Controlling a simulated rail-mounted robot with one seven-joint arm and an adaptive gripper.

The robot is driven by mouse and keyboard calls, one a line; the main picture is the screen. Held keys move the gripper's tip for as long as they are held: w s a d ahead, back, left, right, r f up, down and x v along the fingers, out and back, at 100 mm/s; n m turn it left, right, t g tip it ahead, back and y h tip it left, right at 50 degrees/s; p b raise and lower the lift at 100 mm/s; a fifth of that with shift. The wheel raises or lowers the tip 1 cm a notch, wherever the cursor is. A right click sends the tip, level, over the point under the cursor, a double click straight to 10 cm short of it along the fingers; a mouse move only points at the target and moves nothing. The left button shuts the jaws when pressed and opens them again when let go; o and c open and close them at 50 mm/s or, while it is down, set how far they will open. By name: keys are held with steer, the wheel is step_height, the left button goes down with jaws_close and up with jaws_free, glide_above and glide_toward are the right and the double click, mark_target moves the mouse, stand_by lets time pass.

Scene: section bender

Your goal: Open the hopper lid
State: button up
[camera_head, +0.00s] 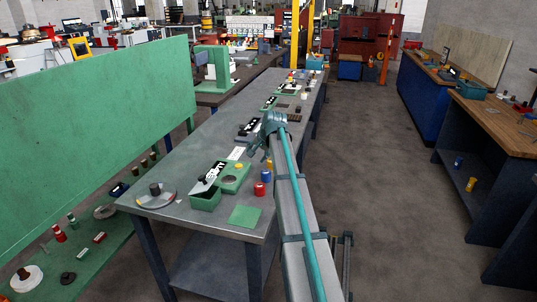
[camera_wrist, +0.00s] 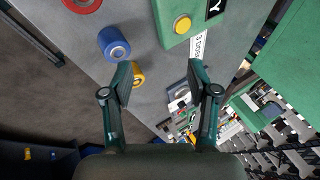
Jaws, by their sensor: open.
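A green open-topped box (camera_head: 206,201) stands near the front end of the long grey table. A black lid-like piece with white marks (camera_head: 212,174) sits tilted at its back edge; I cannot tell for certain that this is the hopper lid. A green block (camera_head: 236,178) with a yellow button adjoins it, and the block also shows at the top of the wrist view (camera_wrist: 172,35). My gripper (camera_wrist: 160,78) is open and empty, above the table's right edge. In the head view my gripper (camera_head: 265,143) is behind and right of the box, apart from it.
Red (camera_head: 259,189), blue (camera_head: 266,176) and yellow (camera_wrist: 138,74) cylinders stand near the table's right edge, close to my gripper. A black-topped device (camera_head: 247,130) lies farther back. A green plate (camera_head: 244,216) lies at the front corner. Open floor (camera_head: 385,190) lies right.

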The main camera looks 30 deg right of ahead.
mark_target(216, 193)
steer(key=shift+d+f, duration=0.2)
steer(key=shift+d, duration=0.25)
